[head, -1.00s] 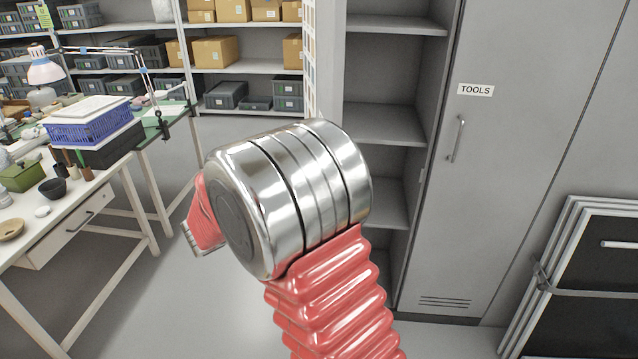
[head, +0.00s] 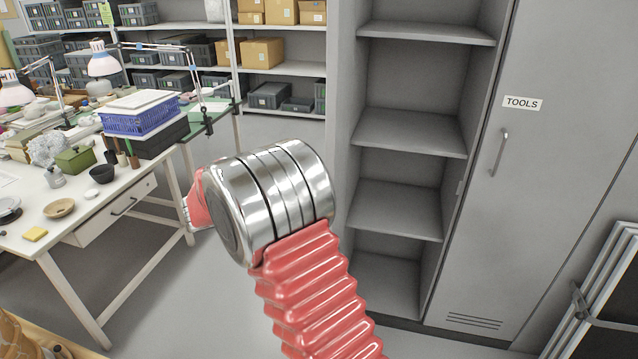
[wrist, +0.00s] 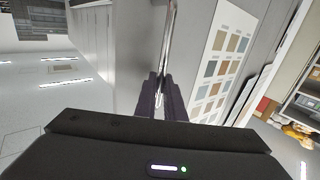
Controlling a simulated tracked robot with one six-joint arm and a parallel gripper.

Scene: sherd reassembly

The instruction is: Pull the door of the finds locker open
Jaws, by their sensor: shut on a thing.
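In the wrist view my gripper (wrist: 162,95) has its dark fingers closed on a slim metal bar handle (wrist: 169,40). The handle runs along a plain grey panel (wrist: 138,55), which looks like the locker door. In the head view my gripper is hidden behind my arm. The head view shows an open locker compartment (head: 408,132) with several bare grey shelves. A pale upright panel (head: 343,70) borders it on the left; I cannot tell whether this is the door or the side wall.
A shut door labelled TOOLS (head: 540,150) stands right of the open compartment. Framed panels (head: 600,300) lean at the far right. A cluttered white table (head: 75,215) is on the left. Grey floor is clear between. A colour chart (wrist: 228,65) shows beside the handle.

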